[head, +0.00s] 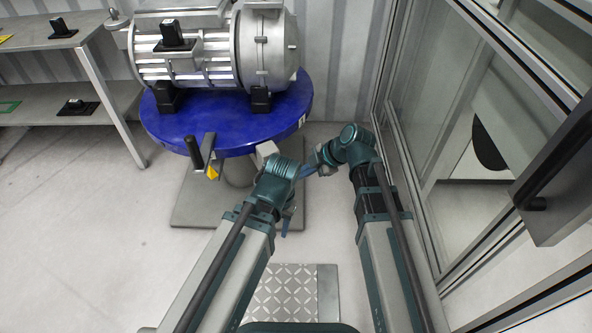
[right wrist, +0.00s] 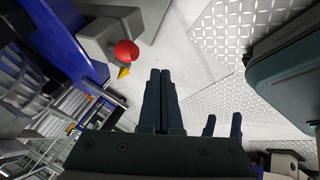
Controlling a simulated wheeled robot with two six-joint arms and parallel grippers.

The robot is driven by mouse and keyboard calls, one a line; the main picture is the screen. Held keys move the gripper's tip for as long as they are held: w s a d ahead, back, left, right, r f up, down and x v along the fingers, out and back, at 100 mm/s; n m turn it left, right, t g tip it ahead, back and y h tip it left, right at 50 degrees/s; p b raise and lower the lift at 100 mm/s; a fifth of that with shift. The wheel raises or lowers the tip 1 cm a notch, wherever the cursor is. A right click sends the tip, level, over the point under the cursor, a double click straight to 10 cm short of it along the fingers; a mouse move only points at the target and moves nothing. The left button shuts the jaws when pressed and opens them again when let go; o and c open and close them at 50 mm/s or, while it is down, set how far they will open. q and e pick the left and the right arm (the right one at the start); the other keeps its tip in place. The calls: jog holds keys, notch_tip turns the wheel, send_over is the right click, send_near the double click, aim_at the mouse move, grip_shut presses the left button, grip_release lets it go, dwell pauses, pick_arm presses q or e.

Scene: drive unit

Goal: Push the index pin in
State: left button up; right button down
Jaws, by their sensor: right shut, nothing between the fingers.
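The index pin appears to be the round red knob (right wrist: 126,52) on a grey block, beside the blue turntable, in the right wrist view. The block (head: 266,150) shows at the turntable's front edge in the head view, where the knob is not visible. My right gripper (right wrist: 160,76) is shut and empty, its fingertips apart from the knob, which lies up and left of them. In the head view the right gripper (head: 306,171) is partly hidden by my left wrist. My left gripper (head: 287,222) hangs low; two separated fingers (right wrist: 223,126) look like its open jaws.
The blue round turntable (head: 225,135) carries a large grey drive unit (head: 265,50). A black-handled lever (head: 195,152) and a yellow pointer (head: 212,172) are at its front edge. A shelf (head: 60,118) stands left. A glazed frame (head: 400,130) is close at right. Floor at left is clear.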

pick_arm(q)
notch_tip(320, 180, up, 4)
jog(key=shift+d+f+p, duration=0.1)
jog(key=shift+f+p, duration=0.1)
jog(key=shift+p, duration=1.05)
pick_arm(e)
jog(key=v, duration=0.4)
jog(key=shift+s+d+r, duration=0.1)
jog(key=shift+r, duration=0.1)
jog(key=s+d+f+m+g+h, duration=0.15)
jog(key=s+m+h, duration=0.25)
jog(key=s+m, duration=0.4)
jog(key=s+d+f+m+g+h, duration=0.1)
jog(key=s+f+m+h, duration=0.4)
jog(key=m, duration=0.6)
pick_arm(q)
notch_tip(320, 180, up, 27)
jog(key=p, duration=2.6)
jog(key=shift+p, duration=0.4)
pick_arm(e)
notch_tip(320, 180, up, 29)
jog(key=s, duration=0.1)
jog(key=shift+y, duration=0.4)
pick_arm(q)
jog(key=shift+f, duration=0.1)
pick_arm(e)
jog(key=shift+s, duration=0.1)
